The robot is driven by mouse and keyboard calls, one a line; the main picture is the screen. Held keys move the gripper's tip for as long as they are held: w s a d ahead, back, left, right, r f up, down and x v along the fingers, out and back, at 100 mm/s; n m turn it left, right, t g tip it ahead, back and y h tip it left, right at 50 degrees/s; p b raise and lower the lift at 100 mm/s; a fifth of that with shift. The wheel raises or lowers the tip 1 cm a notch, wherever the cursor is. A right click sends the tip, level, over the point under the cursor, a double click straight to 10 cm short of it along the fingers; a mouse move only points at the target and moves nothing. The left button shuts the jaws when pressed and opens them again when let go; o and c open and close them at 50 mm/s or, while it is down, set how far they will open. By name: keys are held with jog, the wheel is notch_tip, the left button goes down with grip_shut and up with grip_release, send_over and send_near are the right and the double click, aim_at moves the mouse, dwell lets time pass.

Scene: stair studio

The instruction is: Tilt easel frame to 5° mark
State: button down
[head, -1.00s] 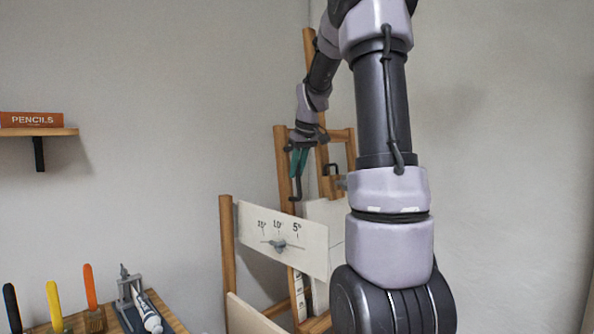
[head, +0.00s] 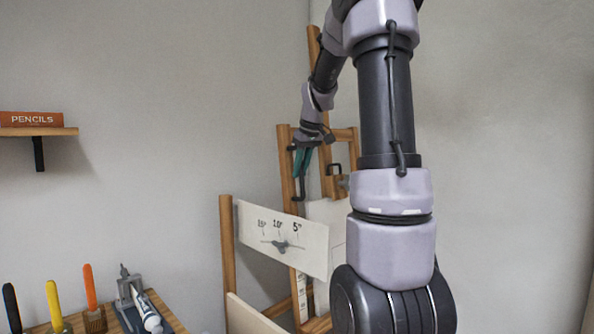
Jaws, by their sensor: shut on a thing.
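The wooden easel frame (head: 286,160) stands in the room's corner, with a tall mast (head: 314,45) behind it. A white scale panel (head: 310,262) in front reads 15°, 10° and 5° from left to right. Its dark pointer (head: 281,246) sits just right of the 10° mark, short of 5°. My gripper (head: 299,196), with teal fingers pointing down, is shut at the frame's left upright, on what looks like the frame. The exact contact is too small to see.
A wooden bench (head: 168,313) at lower left carries a grey clamp-like stand (head: 127,292) and several coloured-handled tools. A wall shelf (head: 50,131) holds a pencils box (head: 31,119). A wooden post (head: 227,255) stands at the panel's left end.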

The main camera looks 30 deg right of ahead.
jog(key=shift+t, duration=0.3)
jog(key=s, duration=0.1)
jog(key=s+d, duration=0.1)
jog(key=s, duration=0.2)
jog(key=shift+s+d+r, duration=0.2)
jog(key=shift+s+d, duration=0.1)
jog(key=c, duration=0.8)
grip_release()
jog(key=v, duration=1)
jog(key=shift+r, duration=0.35)
jog(key=shift+s, duration=0.1)
